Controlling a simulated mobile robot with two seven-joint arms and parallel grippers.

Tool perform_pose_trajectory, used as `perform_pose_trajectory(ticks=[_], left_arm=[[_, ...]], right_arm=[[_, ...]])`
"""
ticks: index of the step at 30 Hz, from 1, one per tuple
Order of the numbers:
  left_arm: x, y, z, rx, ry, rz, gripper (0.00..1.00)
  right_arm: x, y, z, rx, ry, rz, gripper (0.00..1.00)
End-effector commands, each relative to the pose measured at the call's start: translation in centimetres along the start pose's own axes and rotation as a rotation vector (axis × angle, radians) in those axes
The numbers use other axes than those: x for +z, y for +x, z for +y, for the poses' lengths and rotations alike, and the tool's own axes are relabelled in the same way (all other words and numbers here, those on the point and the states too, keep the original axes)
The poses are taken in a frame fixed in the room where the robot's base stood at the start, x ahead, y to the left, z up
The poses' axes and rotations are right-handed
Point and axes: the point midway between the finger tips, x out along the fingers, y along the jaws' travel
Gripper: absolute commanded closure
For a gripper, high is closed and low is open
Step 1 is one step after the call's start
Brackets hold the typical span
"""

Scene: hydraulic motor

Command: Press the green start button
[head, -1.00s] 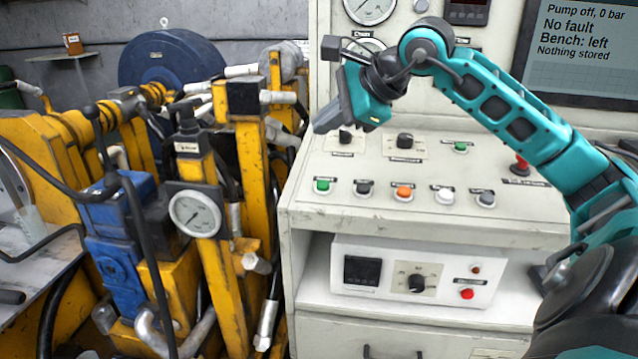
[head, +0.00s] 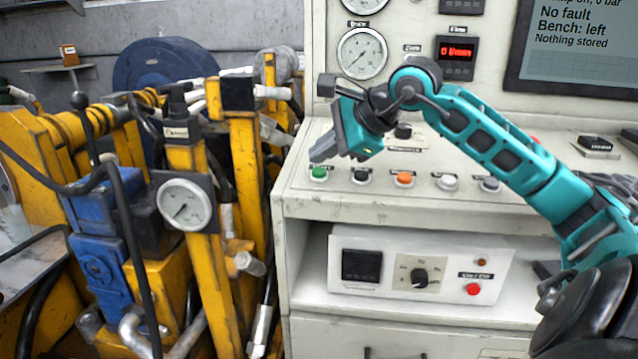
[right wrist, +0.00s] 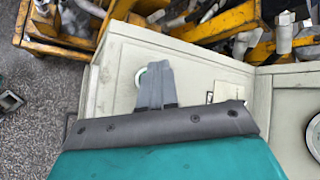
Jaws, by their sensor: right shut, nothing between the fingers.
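The green button (head: 318,174) is at the left end of a row of buttons on the pale sloping panel. My right gripper (head: 322,152) is shut and empty, with its fingertips just above that button in the head view. In the right wrist view, the shut fingertips (right wrist: 157,70) cover part of the button and its pale ring (right wrist: 140,76). I cannot tell whether they touch it. My left gripper is not in view.
Dark, orange (head: 403,179), white and grey buttons follow to the right. A lower box carries a red button (head: 473,289). A screen (head: 575,50) reads "No fault". Yellow machinery with a gauge (head: 186,204) and hoses crowds the left.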

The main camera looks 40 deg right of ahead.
Motion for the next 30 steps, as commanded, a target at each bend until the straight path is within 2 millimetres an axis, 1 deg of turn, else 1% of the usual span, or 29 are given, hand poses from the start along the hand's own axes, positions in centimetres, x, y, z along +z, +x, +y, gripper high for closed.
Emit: perform_pose_trajectory(ticks=[10,30], left_arm=[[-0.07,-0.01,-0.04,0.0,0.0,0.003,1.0],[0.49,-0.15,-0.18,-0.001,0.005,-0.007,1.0]], right_arm=[[-0.04,0.04,0.01,0.0,0.0,0.0,1.0],[-0.04,0.05,0.03,0.0,0.0,0.0,1.0]])
